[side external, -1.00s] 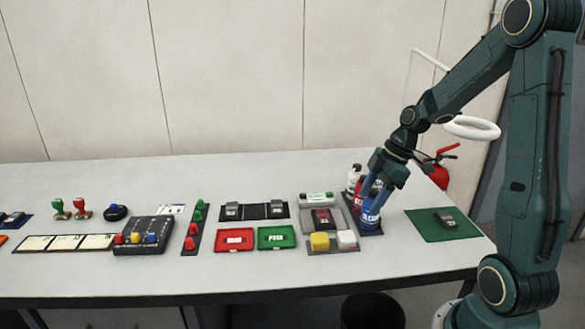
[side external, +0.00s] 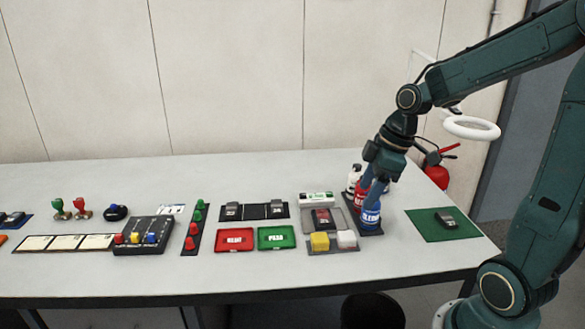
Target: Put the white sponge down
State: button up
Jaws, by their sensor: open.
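The white sponge (side external: 346,239) sits on a dark mat (side external: 333,251) near the table's front edge, just right of a yellow sponge (side external: 320,241). My gripper (side external: 368,194) is open, to the right of and behind the white sponge, and points down among the bottles. It is apart from the white sponge. Its fingers are close to the red bottle (side external: 360,199) and the blue bottle (side external: 371,216); I cannot tell whether they touch.
A white bottle (side external: 353,178) stands behind the red one. A grey tray with a dark device (side external: 323,220) lies behind the sponges. Red (side external: 234,240) and green (side external: 276,238) trays lie to the left. A green mat (side external: 427,229) lies at the right.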

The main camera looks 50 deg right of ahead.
jog(key=s+a+r+m+t+h, duration=0.1)
jog(key=s+a+r+m+t, duration=0.1)
jog(key=s+a+r+m, duration=0.4)
jog(key=s+a+r, duration=0.1)
jog(key=s+a, duration=0.2)
jog(key=s, duration=0.2)
jog(key=shift+s+m+h, duration=0.2)
jog(key=shift+m+h, duration=0.1)
jog(key=shift+o, duration=0.5)
jog(key=shift+a+r, duration=0.1)
jog(key=shift+w, duration=0.1)
jog(key=w+d+f+m+g, duration=0.2)
jog(key=w+d+f+m, duration=0.2)
jog(key=w, duration=0.4)
jog(key=w+d+f+m+g, duration=0.3)
jog(key=w+d+f+m, duration=0.2)
jog(key=w+d, duration=0.3)
jog(key=shift+w+d+f, duration=0.25)
jog(key=shift+w+f, duration=0.45)
jog(key=shift+f, duration=0.05)
